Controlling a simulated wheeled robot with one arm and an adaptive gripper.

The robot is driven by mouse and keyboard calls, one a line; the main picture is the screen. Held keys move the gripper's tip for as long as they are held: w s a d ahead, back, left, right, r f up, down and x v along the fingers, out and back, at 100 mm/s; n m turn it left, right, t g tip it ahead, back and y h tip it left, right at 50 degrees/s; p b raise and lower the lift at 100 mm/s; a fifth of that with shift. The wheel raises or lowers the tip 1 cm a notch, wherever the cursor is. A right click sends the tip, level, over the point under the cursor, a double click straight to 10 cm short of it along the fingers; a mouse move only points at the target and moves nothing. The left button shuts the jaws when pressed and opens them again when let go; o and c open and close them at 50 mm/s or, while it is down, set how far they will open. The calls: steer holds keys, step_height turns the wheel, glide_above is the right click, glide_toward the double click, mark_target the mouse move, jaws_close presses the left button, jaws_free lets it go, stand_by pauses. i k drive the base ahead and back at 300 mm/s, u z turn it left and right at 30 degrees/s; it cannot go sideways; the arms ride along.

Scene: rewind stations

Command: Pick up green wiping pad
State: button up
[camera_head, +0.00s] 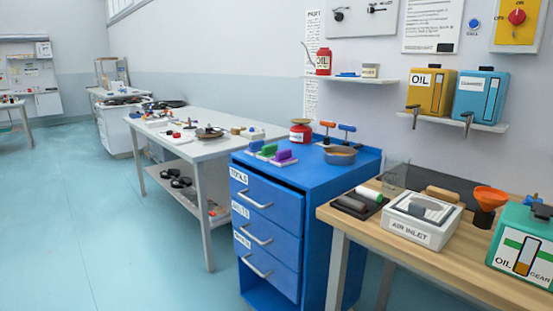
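A small green piece (268,150), which looks like the green wiping pad, lies on top of the blue drawer cabinet (268,178). It sits between a blue piece (256,145) on its left and a purple piece (283,157) on its right. The purple piece is nearest and partly overlaps the view toward it. Its exact shape is too small to tell. My gripper is not in view.
On the cabinet stand a red can (300,134), a brown bowl (340,155) and upright-handled tools (346,131). A wooden bench (385,233) at right holds an air inlet box (422,220) and a green gear oil box (522,247). Open floor (120,240) lies left.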

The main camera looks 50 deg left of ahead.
mark_target(268, 151)
steer(key=u, duration=1.85)
